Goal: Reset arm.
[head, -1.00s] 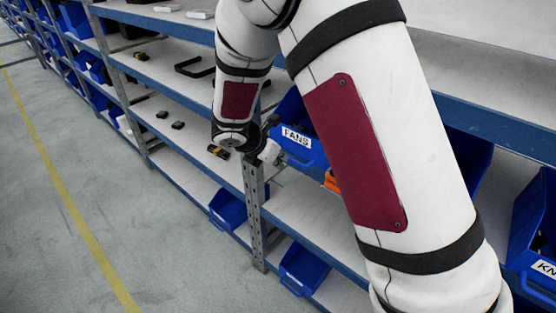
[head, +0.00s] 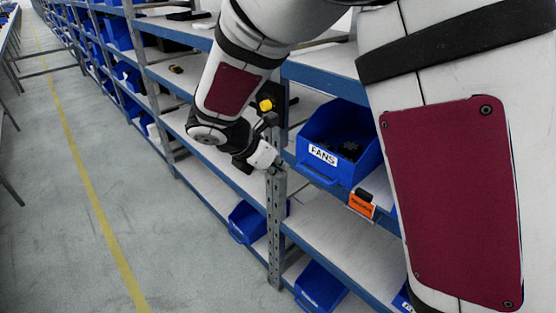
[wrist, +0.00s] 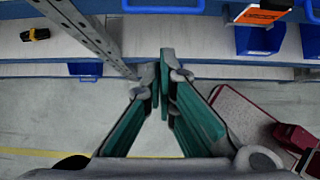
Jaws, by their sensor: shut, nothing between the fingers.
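My arm reaches forward and down in the head view. My gripper (head: 281,167) is close in front of the upright shelf post, just left of the blue bin labelled FANS (head: 312,172). In the wrist view my gripper's green-padded fingers (wrist: 164,72) come together at their tips with nothing between them. The shelf edge and floor show beyond the fingertips. Whether the gripper touches the post cannot be told.
A metal shelf post (head: 276,215) stands by the gripper. An orange label (head: 362,204) hangs right of it. Lower blue bins (head: 320,286) sit below. A yellow and black item (wrist: 35,34) lies on a shelf. Open floor (head: 60,235) is at left.

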